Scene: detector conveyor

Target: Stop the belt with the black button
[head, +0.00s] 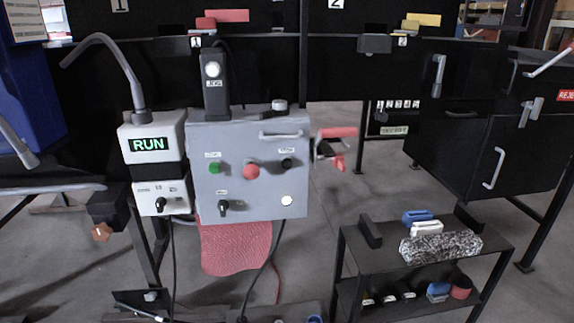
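A grey control panel (243,200) stands left of the middle in the head view. A small round black button (287,164) sits at its upper right, under a label too small to read. A large red button (252,172) is to its left, and a green button (215,168) is further left. A white button (287,201) and a black selector knob (223,206) are in the lower row. A display box (151,143) left of the panel reads RUN in green. My gripper does not show in this view.
A grey handle (280,134) juts out above the black button. A black JOG pendant (214,85) stands at the panel's top. A red-handled item (337,133) hangs right of the panel. A low black cart (408,262) stands at lower right.

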